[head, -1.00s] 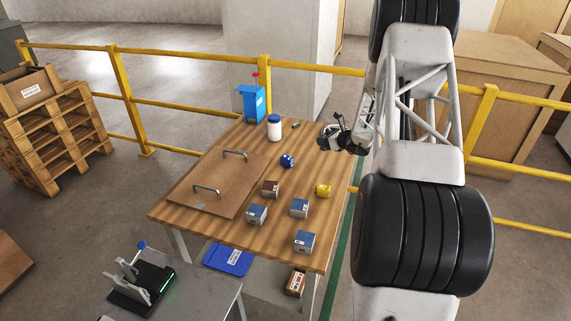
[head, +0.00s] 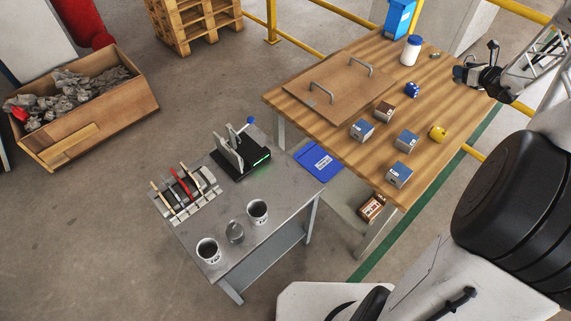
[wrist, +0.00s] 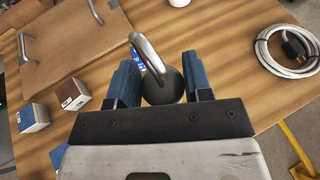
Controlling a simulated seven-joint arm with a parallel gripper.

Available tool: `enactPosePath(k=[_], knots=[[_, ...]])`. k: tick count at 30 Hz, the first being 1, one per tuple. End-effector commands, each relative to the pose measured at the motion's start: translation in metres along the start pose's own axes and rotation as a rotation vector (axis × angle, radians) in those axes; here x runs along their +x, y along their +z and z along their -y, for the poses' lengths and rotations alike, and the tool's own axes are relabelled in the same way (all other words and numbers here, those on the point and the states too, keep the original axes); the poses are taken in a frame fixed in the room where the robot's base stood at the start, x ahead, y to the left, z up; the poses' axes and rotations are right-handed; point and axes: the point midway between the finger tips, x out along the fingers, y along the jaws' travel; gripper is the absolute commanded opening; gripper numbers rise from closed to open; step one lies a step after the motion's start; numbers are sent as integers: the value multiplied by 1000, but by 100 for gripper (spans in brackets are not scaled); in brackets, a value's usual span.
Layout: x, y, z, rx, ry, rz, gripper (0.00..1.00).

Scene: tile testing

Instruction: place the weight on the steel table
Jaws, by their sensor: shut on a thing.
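In the wrist view the weight (wrist: 163,90), a dark grey body with a bright bent metal handle on top, sits between the two blue fingers of my gripper (wrist: 158,74). The gripper is shut on it. In the head view my gripper (head: 464,74) is over the right side of the wooden table (head: 290,95); the weight is hard to make out there. The steel table (head: 200,237) is a low grey table at the lower middle, to the left of the wooden one. It holds two white cups (head: 208,250), a small grey object (head: 235,233) between them, a rack (head: 186,192) and a black device (head: 240,160).
The wooden table carries a board with two handles (head: 328,88), several small boxes (head: 398,174), a yellow item (head: 438,132) and a white bottle (head: 411,50). A coiled cable (wrist: 287,48) shows in the wrist view. The steel table has bare patches around the cups.

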Motion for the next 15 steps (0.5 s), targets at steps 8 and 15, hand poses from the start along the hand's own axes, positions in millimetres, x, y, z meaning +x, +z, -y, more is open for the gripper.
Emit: enactPosePath(k=[8,15], knots=[[1,12,-78,-25,63,3,5],[-4,18,-157,-51,128,4,5]])
